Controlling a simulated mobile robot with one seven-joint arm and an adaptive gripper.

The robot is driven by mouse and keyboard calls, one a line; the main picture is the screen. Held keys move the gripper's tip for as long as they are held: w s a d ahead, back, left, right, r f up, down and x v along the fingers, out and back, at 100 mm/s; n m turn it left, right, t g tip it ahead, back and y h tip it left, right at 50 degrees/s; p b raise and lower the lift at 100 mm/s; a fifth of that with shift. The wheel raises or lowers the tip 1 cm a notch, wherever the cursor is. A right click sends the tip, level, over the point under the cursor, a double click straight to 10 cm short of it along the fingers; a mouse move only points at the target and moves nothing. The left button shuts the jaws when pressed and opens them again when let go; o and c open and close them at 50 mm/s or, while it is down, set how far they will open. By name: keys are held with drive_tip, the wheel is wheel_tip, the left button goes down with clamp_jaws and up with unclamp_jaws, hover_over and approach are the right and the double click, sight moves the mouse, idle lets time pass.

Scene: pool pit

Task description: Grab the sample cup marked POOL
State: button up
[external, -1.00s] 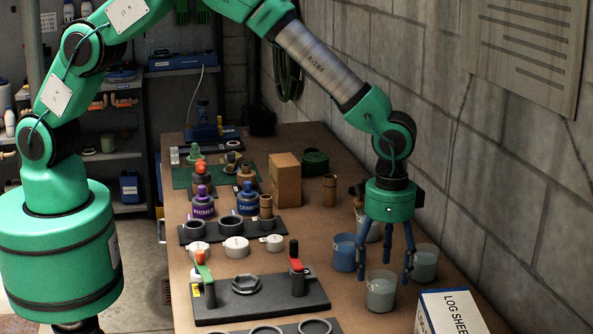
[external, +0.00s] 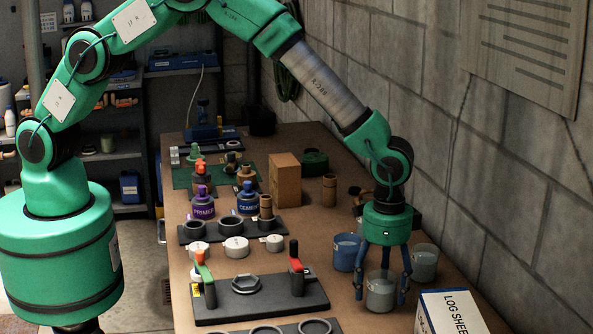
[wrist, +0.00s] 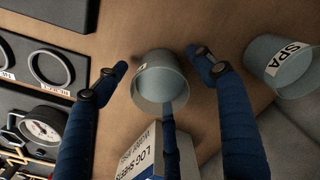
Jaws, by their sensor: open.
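A grey translucent sample cup (external: 380,293) stands upright near the right front of the bench. In the wrist view this cup (wrist: 158,82) lies between my gripper's blue fingers; I cannot read a mark on it. My gripper (external: 381,284) is open, pointing down, with its fingers spread around the cup and lowered beside it. Its fingertips also show in the wrist view (wrist: 157,70), with gaps to the cup's sides. A second grey cup (external: 425,264), marked SPA in the wrist view (wrist: 284,66), stands to the right. A blue cup (external: 347,251) stands behind.
A log sheet box (external: 447,311) stands just right of the front cup, and the block wall (external: 510,200) runs close behind it. A black plate with red and green handles (external: 260,300) lies to the left. A wooden block (external: 285,180) and bottles stand farther back.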

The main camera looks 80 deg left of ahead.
idle(0.3)
drive_tip(key=c, duration=1.4)
drive_tip(key=shift+o, duration=0.2)
wheel_tip(320, 180, up, 10)
drive_tip(key=p, duration=0.1)
